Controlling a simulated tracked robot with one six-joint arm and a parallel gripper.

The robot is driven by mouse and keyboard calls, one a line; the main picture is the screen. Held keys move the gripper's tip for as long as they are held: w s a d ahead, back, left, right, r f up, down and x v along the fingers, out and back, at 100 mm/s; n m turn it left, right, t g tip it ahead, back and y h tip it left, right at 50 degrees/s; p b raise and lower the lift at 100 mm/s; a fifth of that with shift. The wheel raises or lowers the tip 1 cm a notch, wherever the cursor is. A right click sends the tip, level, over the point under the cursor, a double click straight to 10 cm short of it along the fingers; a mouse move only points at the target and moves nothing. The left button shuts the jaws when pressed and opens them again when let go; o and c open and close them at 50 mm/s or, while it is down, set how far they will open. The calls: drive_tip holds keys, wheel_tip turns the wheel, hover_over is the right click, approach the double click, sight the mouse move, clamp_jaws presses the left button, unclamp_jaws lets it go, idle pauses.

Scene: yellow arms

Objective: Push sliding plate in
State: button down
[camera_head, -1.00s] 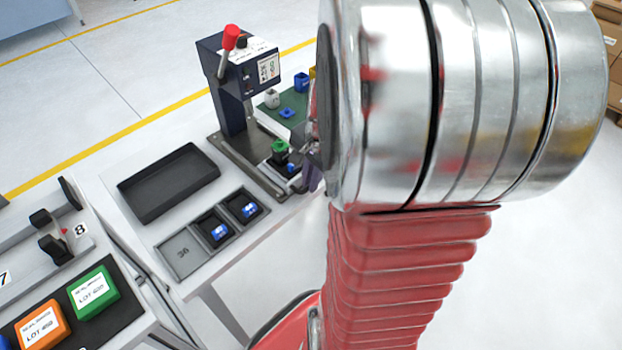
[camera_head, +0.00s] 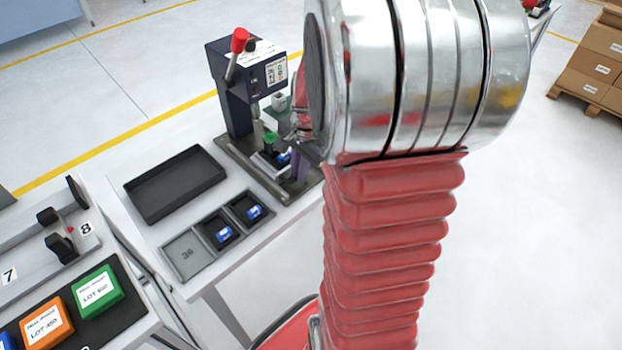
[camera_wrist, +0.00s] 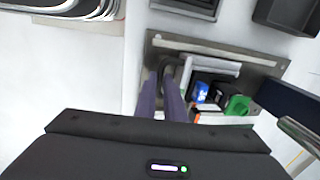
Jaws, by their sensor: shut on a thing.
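A dark blue press (camera_head: 238,88) with a red-tipped lever stands on a grey base plate (camera_head: 232,151). A sliding plate (camera_wrist: 222,66) with light rails sits on that base and carries a blue part (camera_wrist: 200,92) and a green part (camera_wrist: 237,104). The green part also shows in the head view (camera_head: 269,138), close below the press column's front. My gripper (camera_wrist: 165,88) is shut on the dark handle (camera_wrist: 169,68) at the outer end of the sliding plate. The fingers hide part of the handle. In the head view my arm covers some of this area.
A black empty tray (camera_head: 175,184) and a grey holder (camera_head: 185,256) with blue parts in two pockets lie left of the press on the white table. Green and orange lot boxes sit lower left. Cardboard boxes (camera_head: 597,67) stand far right.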

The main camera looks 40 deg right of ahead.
sight(282, 158)
drive_tip(key=w, duration=0.6)
drive_tip(key=shift+w+a, duration=0.1)
drive_tip(key=shift+w, duration=0.3)
drive_tip(key=c, duration=2.1)
unclamp_jaws()
drive_tip(key=shift+w, duration=0.1)
drive_tip(key=shift+o, duration=1.3)
wheel_tip(282, 158, up, 14)
drive_tip(key=s, duration=0.2)
drive_tip(key=shift+s+f, duration=0.25)
drive_tip(key=shift+s, duration=0.05)
